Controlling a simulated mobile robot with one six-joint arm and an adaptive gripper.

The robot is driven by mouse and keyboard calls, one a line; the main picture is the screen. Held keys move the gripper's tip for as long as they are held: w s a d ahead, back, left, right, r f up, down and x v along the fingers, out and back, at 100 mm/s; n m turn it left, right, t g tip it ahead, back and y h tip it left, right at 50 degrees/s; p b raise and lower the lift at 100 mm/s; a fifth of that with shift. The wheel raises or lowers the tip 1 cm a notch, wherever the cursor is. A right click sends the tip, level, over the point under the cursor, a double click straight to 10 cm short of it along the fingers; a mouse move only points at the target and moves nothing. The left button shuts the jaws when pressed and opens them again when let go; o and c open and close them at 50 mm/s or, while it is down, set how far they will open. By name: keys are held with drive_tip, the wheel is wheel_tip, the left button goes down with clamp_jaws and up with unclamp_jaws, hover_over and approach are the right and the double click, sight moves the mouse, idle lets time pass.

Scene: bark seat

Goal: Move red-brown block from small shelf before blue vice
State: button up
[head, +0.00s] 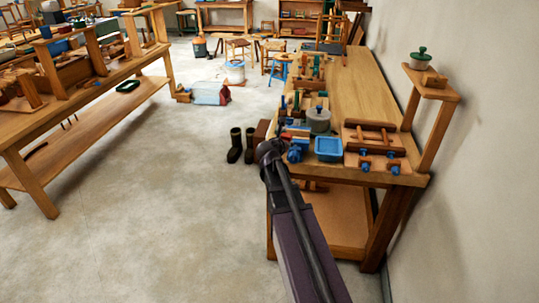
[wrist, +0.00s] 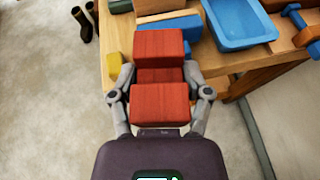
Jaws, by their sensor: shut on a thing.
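My gripper (wrist: 160,100) is shut on a red-brown block (wrist: 160,108) in the wrist view, one finger on each side. The red surface continues beyond as a darker middle part and a far raised part (wrist: 159,44); I cannot tell whether this is all one piece. In the head view my gripper (head: 268,152) is at the bench's left edge, with a brown block-like shape (head: 261,131) just beyond it. The blue vice (head: 296,150) is close on its right, and is partly hidden behind the red in the wrist view. The small shelf (head: 430,86) stands at the bench's right.
A blue tray (head: 328,148), a grey pot (head: 318,120) and a wooden rack with blue-ended clamps (head: 374,148) crowd the near bench top (head: 362,85). A green-lidded jar (head: 420,60) stands on the small shelf. Black boots (head: 236,146) stand on the floor to the left.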

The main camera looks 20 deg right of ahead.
drive_tip(key=w+a+f+n+t+y+b, duration=0.1)
drive_tip(key=w+a+f+n+b, duration=0.1)
drive_tip(key=w+a+f+b, duration=0.1)
drive_tip(key=shift+w+a+f+t+y, duration=0.4)
drive_tip(key=shift+w+a+f, duration=0.2)
drive_tip(key=shift+w, duration=0.2)
drive_tip(key=w+d, duration=0.2)
drive_tip(key=w, duration=0.2)
drive_tip(key=w+d+f+b, duration=0.1)
drive_tip(key=w+d, duration=0.1)
drive_tip(key=w, duration=0.2)
drive_tip(key=w+d, duration=0.2)
drive_tip(key=w, duration=0.3)
drive_tip(key=shift+d+f, duration=0.15)
drive_tip(key=shift+d, duration=0.15)
drive_tip(key=shift+w, duration=0.15)
drive_tip(key=shift+w+d+b, duration=0.15)
drive_tip(key=shift+w+b, duration=0.1)
drive_tip(key=shift+b, duration=0.05)
drive_tip(key=shift+w+d+f+b, duration=0.15)
drive_tip(key=shift+w+f+b, duration=0.1)
drive_tip(key=shift+f+b, duration=1.55)
drive_tip(key=shift+f, duration=0.05)
drive_tip(key=shift+f, duration=0.2)
